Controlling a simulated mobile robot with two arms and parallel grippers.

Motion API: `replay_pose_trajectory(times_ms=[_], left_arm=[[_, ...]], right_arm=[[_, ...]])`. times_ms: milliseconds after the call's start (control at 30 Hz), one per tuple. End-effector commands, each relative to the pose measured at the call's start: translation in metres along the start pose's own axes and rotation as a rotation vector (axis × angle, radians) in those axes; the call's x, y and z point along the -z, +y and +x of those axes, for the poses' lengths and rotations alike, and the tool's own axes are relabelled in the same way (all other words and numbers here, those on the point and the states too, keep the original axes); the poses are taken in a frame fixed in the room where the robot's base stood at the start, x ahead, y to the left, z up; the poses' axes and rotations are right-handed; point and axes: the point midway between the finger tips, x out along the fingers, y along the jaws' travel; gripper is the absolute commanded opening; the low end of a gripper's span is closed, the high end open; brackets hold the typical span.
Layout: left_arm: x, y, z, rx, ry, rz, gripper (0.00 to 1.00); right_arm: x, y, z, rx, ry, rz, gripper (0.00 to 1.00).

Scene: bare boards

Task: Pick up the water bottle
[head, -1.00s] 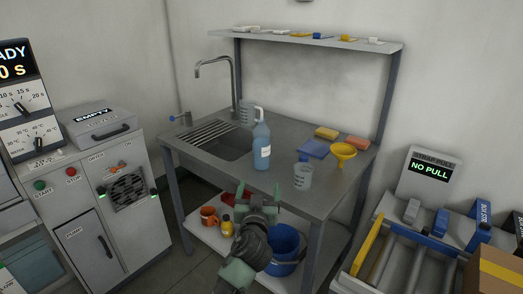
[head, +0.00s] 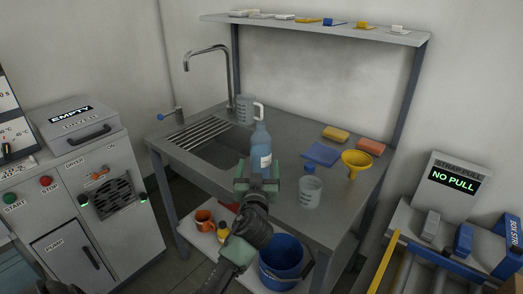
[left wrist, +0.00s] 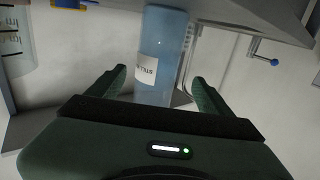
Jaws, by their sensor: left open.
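The water bottle (head: 261,146) is blue with a white label and stands upright on the grey sink table, near its front edge and right of the basin. My left gripper (head: 257,176) is open just in front of the bottle and hides its lower part in the head view. In the left wrist view the bottle (left wrist: 159,62) shows beyond and between the two spread fingers (left wrist: 158,88). The fingers do not hold it. My right gripper is not in view.
A jug (head: 245,109) stands behind the bottle. A blue bucket (head: 283,257) sits on the lower shelf.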

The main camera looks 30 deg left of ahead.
Motion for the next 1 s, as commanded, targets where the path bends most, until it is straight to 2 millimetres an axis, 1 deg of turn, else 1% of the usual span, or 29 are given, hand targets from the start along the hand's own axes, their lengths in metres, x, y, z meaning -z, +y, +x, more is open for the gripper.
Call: replay_pose_trajectory(times_ms=[67,133,300,367,400,533,700,800,833,867,900,967,1000], left_arm=[[0.002,0.001,0.009,0.0,0.001,0.001,0.81],[0.002,0.001,0.018,0.0,0.001,0.002,0.81],[0.005,0.002,0.039,0.001,0.0,0.003,0.81],[0.007,0.004,0.049,0.001,0.001,0.003,0.81],[0.007,0.005,0.055,0.001,0.001,0.004,0.81],[0.004,0.004,0.069,0.001,0.0,0.001,0.81],[0.003,0.005,0.073,0.0,-0.001,0.0,0.81],[0.003,0.004,0.073,0.0,-0.001,0.0,0.81],[0.003,0.004,0.073,0.0,-0.001,0.0,0.78],[0.003,0.004,0.072,0.0,-0.001,0.0,0.7],[0.003,0.004,0.072,0.0,-0.001,0.0,0.58],[0.003,0.004,0.072,0.0,-0.001,0.0,0.42],[0.003,0.004,0.072,0.0,-0.001,0.0,0.31]], right_arm=[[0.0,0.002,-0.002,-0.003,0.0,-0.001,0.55],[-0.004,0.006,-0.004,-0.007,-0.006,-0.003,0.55],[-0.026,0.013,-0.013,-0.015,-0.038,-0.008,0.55],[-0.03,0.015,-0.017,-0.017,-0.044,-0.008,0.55],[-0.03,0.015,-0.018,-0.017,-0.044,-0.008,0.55],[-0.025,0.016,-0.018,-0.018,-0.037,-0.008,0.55],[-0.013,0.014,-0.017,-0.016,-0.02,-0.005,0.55],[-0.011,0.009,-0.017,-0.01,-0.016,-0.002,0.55],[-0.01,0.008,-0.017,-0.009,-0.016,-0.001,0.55],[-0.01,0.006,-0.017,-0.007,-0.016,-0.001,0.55],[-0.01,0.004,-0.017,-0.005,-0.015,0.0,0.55],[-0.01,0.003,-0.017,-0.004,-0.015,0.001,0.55],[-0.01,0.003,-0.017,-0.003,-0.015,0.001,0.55]])
